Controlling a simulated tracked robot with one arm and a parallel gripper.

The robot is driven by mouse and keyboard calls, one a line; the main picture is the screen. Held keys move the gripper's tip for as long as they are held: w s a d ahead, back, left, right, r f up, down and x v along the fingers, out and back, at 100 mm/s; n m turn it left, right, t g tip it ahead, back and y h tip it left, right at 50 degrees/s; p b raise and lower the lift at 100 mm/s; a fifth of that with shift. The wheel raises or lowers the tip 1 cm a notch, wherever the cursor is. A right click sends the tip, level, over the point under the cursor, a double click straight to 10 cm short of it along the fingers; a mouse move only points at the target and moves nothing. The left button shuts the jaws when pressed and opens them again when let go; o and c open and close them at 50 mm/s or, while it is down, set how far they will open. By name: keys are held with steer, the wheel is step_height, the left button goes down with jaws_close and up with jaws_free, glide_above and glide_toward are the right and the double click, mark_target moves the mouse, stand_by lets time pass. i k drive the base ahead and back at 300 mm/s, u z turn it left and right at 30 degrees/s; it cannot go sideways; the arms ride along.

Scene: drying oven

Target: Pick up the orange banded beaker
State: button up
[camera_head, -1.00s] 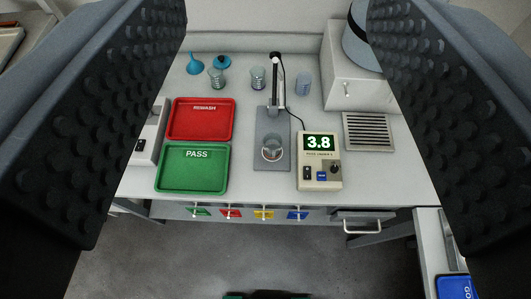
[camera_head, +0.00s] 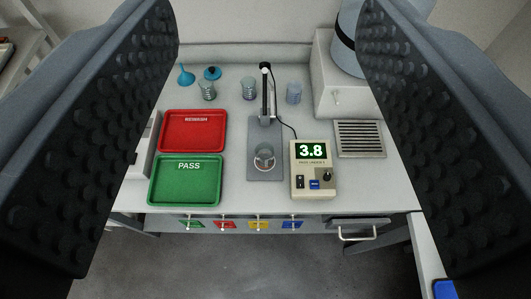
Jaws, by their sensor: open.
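A clear beaker (camera_head: 264,158) with what looks like an orange-brown band near its base stands on the grey plate of a meter stand (camera_head: 265,128), in the middle of the bench. The stand's dark upright post rises behind it. My gripper (camera_head: 268,150) is open and empty; its two dark, studded fingers frame the left and right of the view. The fingers are well short of the bench, with the beaker seen between them. Other clear vessels stand at the back: one at left (camera_head: 207,91), one in the middle (camera_head: 249,90) and one at right (camera_head: 294,93); no orange shows on them.
A red tray (camera_head: 192,145) and a green PASS tray (camera_head: 184,201) lie left of the stand. A meter reading 3.8 (camera_head: 313,181) sits close on its right. A vent grille (camera_head: 359,139) and a white cabinet (camera_head: 340,100) are at right. A blue funnel (camera_head: 186,76) is at back left.

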mark_target(264, 151)
steer(key=z, duration=1.5)
steer(key=k, duration=1.1)
steer(key=u, duration=1.5)
steer(key=i, duration=1)
steer(key=z, duration=0.05)
